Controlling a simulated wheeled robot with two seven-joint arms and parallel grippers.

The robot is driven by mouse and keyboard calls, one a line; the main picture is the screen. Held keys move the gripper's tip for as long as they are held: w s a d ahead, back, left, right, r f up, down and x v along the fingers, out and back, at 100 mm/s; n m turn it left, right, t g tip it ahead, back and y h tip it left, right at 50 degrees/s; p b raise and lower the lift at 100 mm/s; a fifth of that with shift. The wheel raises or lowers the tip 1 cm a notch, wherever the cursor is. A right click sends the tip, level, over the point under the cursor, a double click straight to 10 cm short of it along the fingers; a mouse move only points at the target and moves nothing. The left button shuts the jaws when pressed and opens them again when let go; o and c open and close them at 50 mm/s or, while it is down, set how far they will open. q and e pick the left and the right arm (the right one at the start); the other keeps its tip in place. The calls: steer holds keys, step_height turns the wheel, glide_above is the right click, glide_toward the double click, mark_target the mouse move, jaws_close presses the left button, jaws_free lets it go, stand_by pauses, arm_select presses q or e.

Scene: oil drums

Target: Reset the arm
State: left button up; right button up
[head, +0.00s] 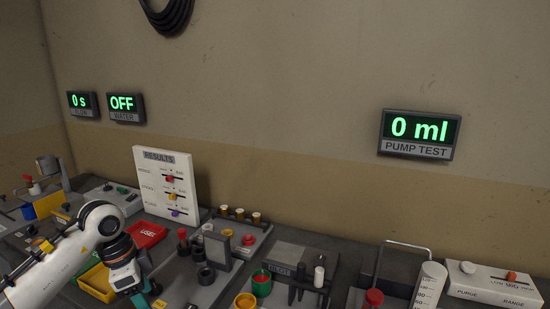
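My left arm comes in from the lower left, white with a dark wrist band. Its gripper (146,291) points down and right near the bottom edge of the head view, beside a yellow bin (96,283). The fingertips are small, dark and partly cut off, so I cannot tell whether they are open or hold anything. My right arm and gripper do not show.
A bench carries a white RESULTS board (169,185), a red tray (146,235), a grey fixture (217,250), red and green cups (261,283), a measuring cylinder (428,286) and a PURGE/RANGE box (495,285). Wall displays include PUMP TEST (419,134).

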arm_select(q)
steer(key=s+d+r+m+t+h, duration=0.1)
steer(key=s+d+m+h, duration=0.3)
steer(key=d, duration=0.6)
steer(key=d+r+m+h, duration=0.1)
steer(key=d+m+h, duration=0.2)
steer(key=d+h, duration=0.55)
steer(key=d+r+n+t+h, duration=0.4)
steer(key=r+t, duration=0.4)
steer(key=t, duration=0.1)
steer(key=w+a+f+n+t+y, duration=0.1)
steer(key=a+f+n+t+y, duration=0.3)
steer(key=a+n+t+y, duration=0.75)
steer(key=s+a+f+n+g+y, duration=0.35)
steer(key=f+n+g+y, duration=0.2)
steer(key=f+y, duration=0.35)
steer(key=s+f+m+g+h, duration=0.1)
steer(key=s+f+m+g, duration=0.1)
steer(key=s+f+g, duration=0.75)
steer(key=s+f+m+g+h, duration=0.1)
steer(key=s+f+g, duration=0.45)
steer(key=s, duration=0.75)
step_height(320, 180, down, 27)
steer(key=s+a+f, duration=0.2)
steer(key=s+f, duration=0.6)
steer(key=s+a+f, duration=0.1)
steer(key=s+f, duration=0.7)
steer(key=shift+s+a+m+g, duration=0.3)
steer(key=shift+s+a+m, duration=0.05)
steer(key=shift+a+m, duration=0.05)
